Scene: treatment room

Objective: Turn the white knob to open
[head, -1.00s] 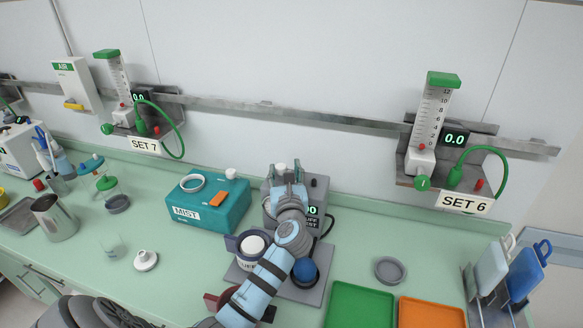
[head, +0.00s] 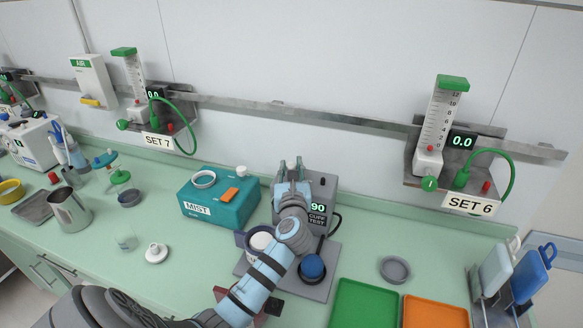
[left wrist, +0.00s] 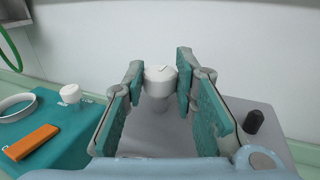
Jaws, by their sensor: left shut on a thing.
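The white knob (left wrist: 160,80) stands on top of the grey cuff test box (head: 325,190), with a small mark on its flat top. In the left wrist view it sits between the two fingertips of my left gripper (left wrist: 160,84), which is shut on it. In the head view my left gripper (head: 291,170) is over the left part of the box, and its fingers hide the knob. The box's green display (head: 318,207) shows 90.
The teal MIST box (head: 220,207) stands close left and has its own white knob (head: 241,171). A dark knob (left wrist: 253,121) is right of the gripper. Green (head: 365,302) and orange trays lie front right.

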